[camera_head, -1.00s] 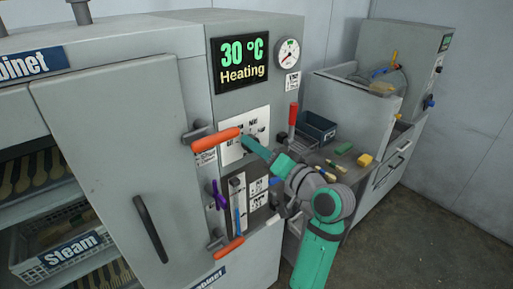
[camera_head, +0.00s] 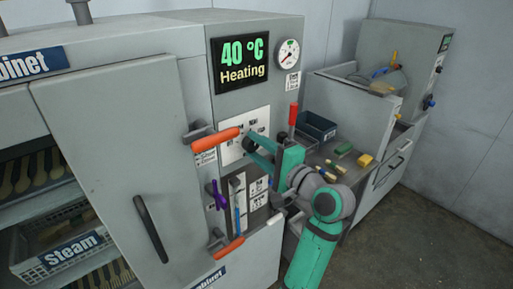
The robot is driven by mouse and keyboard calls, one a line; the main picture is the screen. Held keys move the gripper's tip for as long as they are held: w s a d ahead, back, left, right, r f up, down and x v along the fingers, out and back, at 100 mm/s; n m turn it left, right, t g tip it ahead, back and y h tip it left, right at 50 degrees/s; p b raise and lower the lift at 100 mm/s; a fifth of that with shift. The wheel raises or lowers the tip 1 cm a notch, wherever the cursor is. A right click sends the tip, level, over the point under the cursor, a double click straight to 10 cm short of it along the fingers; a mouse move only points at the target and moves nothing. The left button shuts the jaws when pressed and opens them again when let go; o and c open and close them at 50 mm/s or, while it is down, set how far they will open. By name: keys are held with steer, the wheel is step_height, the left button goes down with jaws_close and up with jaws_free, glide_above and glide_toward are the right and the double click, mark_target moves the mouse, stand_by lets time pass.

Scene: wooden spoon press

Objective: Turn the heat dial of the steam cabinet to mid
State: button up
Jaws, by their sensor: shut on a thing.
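The steam cabinet (camera_head: 105,120) fills the left of the head view. Its heat dial (camera_head: 247,142) is on a white labelled panel (camera_head: 232,155) below the display. My teal gripper (camera_head: 254,147) is at the dial, shut on it, with its two fingers reaching in from the lower right. The fingers hide part of the dial, so its pointer and setting cannot be read. The display (camera_head: 242,62) reads 40 °C and "Heating".
Orange-handled latches (camera_head: 217,136) stick out just left of the dial. A red upright lever (camera_head: 293,115) stands close to the right of my gripper. A dark bin (camera_head: 316,126) and small coloured blocks (camera_head: 365,160) lie on the bench to the right.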

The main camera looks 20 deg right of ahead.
steer(key=shift+m, duration=0.5)
steer(key=o, duration=1.1)
steer(key=shift+c, duration=0.2)
steer(key=v, duration=1)
steer(key=shift+s, duration=0.4)
steer(key=shift+d, duration=0.15)
